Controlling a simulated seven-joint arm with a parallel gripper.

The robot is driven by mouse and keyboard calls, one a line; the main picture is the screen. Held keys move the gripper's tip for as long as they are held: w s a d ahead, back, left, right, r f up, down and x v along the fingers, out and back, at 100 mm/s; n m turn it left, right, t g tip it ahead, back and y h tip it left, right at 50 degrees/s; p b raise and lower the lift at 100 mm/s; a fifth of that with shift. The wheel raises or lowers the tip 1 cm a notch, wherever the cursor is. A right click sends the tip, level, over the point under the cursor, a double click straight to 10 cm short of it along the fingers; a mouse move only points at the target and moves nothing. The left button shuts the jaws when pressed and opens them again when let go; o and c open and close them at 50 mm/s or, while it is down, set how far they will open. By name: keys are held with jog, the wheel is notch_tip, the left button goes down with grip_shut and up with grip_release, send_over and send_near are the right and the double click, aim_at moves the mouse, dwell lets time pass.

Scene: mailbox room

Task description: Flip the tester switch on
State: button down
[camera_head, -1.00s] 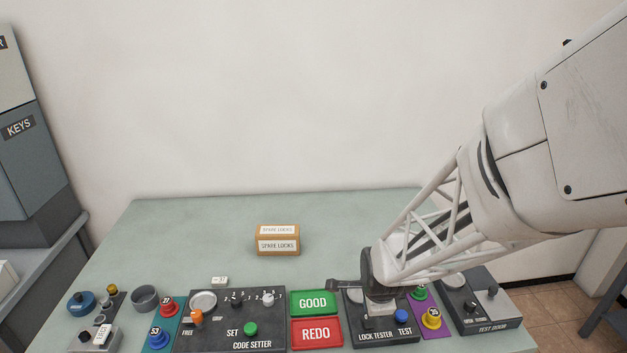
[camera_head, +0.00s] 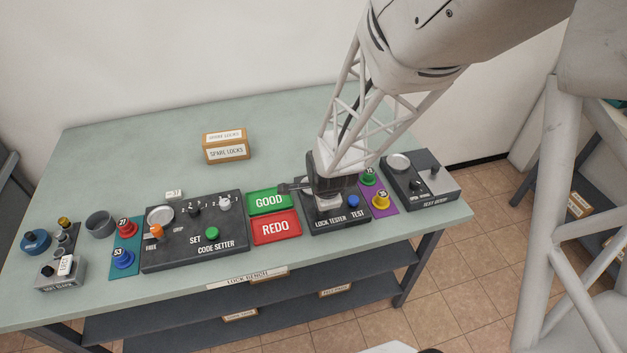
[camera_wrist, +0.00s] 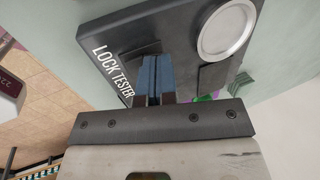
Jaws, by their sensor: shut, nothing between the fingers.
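The lock tester (camera_head: 341,222) is a dark panel near the front edge of the bench, with a blue TEST button (camera_head: 353,201). My gripper (camera_head: 328,201) is over this panel, its body covering much of the top. In the wrist view the panel (camera_wrist: 119,29) lies under my gripper (camera_wrist: 153,62), whose blue-padded fingers are shut together with nothing between them. A silver ring (camera_wrist: 228,30) and a dark flat plate (camera_wrist: 214,76) show on the panel beside the fingers. I cannot make out the tester switch; whether the fingertips touch the panel is unclear.
The green GOOD pad (camera_head: 269,202) and red REDO pad (camera_head: 277,229) lie left of the tester. The code setter (camera_head: 197,248) is further left. The test door panel (camera_head: 431,194) is at the right, beyond the purple mat's buttons. The bench's back half is clear except the spare locks box (camera_head: 227,148).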

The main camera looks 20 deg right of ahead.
jog(key=shift+w+f, duration=0.1)
jog(key=shift+f+g, duration=0.1)
jog(key=shift+g, duration=0.2)
jog(key=shift+s+r, duration=0.2)
jog(key=shift+s, duration=0.5)
dwell(0.3)
jog(key=shift+r, duration=0.1)
notch_tip(320, 180, up, 14)
jog(key=shift+s, duration=0.2)
dwell(0.6)
dwell(0.3)
